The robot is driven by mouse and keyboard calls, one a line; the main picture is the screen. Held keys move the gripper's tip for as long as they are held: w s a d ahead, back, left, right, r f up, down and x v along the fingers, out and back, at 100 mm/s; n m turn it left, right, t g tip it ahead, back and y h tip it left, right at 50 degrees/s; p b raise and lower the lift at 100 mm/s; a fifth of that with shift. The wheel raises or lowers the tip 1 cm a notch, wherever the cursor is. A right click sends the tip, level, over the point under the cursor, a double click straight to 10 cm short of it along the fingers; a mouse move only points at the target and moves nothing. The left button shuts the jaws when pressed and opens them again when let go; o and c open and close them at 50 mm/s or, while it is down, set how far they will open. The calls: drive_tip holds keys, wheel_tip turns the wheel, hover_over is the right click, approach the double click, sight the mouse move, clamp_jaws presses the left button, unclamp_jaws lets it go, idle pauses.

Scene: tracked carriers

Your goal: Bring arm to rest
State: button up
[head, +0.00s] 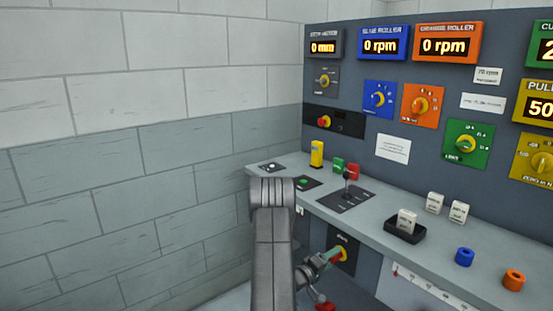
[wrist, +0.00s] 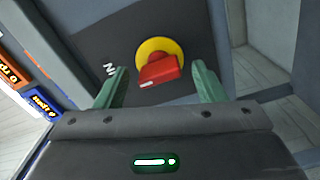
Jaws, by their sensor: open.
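My arm (head: 273,240) reaches forward and bends down past the front edge of the desk. My gripper (head: 332,257) is below the desk, close in front of a rotary switch with a yellow disc (head: 342,252) on a dark plate. In the wrist view my gripper (wrist: 158,72) is open. Its two green fingers stand on either side of the switch's red handle (wrist: 158,71), with the yellow disc (wrist: 160,50) behind it. Gaps show between the fingers and the handle; I cannot tell how deep the fingers reach.
A control panel (head: 400,110) rises behind. A block wall (head: 120,150) stands left; the space before it looks clear.

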drive_tip(key=m+b, duration=0.2)
drive_tip(key=m, duration=0.2)
drive_tip(key=shift+f, duration=0.15)
drive_tip(key=m+b, duration=0.2)
drive_tip(key=m, duration=0.1)
drive_tip(key=shift+m+b, duration=0.3)
drive_tip(key=shift+b, duration=0.05)
drive_tip(key=m+b, duration=0.4)
drive_tip(key=m, duration=0.1)
drive_tip(key=shift+m+b, duration=0.6)
drive_tip(key=shift+m, duration=0.4)
drive_tip(key=shift+r, duration=0.2)
